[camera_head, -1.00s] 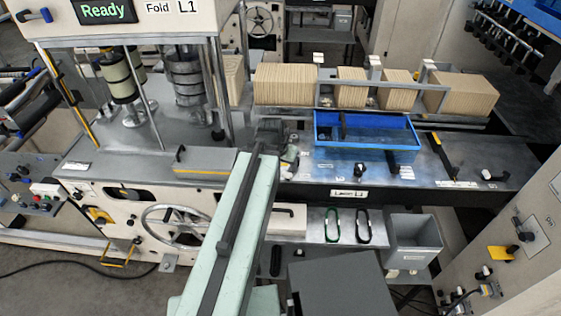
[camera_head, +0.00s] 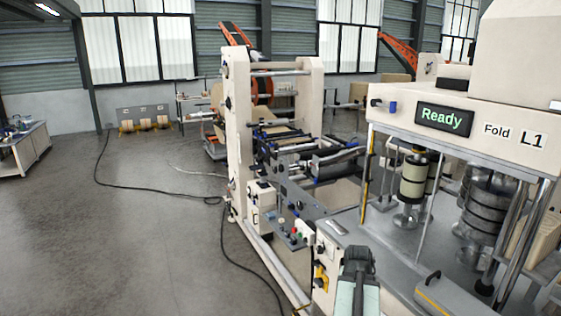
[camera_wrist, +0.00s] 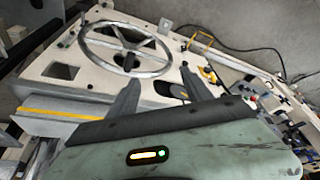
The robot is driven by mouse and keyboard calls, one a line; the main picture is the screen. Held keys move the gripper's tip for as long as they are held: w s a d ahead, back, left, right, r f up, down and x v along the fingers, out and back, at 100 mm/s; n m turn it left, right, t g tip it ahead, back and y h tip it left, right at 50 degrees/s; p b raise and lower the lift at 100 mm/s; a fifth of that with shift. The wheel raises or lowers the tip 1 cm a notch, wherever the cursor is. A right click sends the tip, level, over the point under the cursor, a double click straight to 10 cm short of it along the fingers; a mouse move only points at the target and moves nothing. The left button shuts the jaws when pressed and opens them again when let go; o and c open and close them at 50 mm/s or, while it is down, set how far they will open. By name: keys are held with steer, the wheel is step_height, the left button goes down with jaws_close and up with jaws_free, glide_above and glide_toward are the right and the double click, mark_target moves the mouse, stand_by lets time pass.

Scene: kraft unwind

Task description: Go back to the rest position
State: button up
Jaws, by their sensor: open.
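My gripper (camera_head: 358,262) shows at the bottom right of the head view, at the end of my pale green arm, in front of the cream machine. In the wrist view my gripper (camera_wrist: 165,95) is open, its two dark fingers apart with nothing between them. Beyond the fingers is the cream machine side with a grey handwheel (camera_wrist: 125,48). The fingers appear apart from the machine, though the exact gap cannot be told.
The fold unit with its "Ready" display (camera_head: 445,119) stands at the right. A cream unwind frame (camera_head: 238,140) stands in the middle. Black cable (camera_head: 160,194) lies on the floor. A bench (camera_head: 25,148) is at far left. Open floor (camera_head: 120,245) fills the left.

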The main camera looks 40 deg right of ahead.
steer(key=w+a+f+n+t+y+b, duration=0.1)
steer(key=w+a+f+n+b, duration=0.15)
steer(key=w+a, duration=0.85)
steer(key=w+a+f+n+y+b, duration=0.1)
steer(key=w+a+f+n+b, duration=0.2)
steer(key=w+a, duration=0.75)
steer(key=w+a+f+n+y+b, duration=0.1)
steer(key=a+f+n, duration=0.15)
steer(key=a, duration=0.85)
steer(key=a+f+n+b, duration=0.1)
steer(key=a+n, duration=0.2)
steer(key=a, duration=0.9)
steer(key=s+a+n+g, duration=0.2)
steer(key=s+a, duration=0.2)
steer(key=a, duration=0.2)
steer(key=shift+a+f+n+g+y, duration=0.3)
steer(key=shift+f+y, duration=0.1)
steer(key=shift+f, duration=0.05)
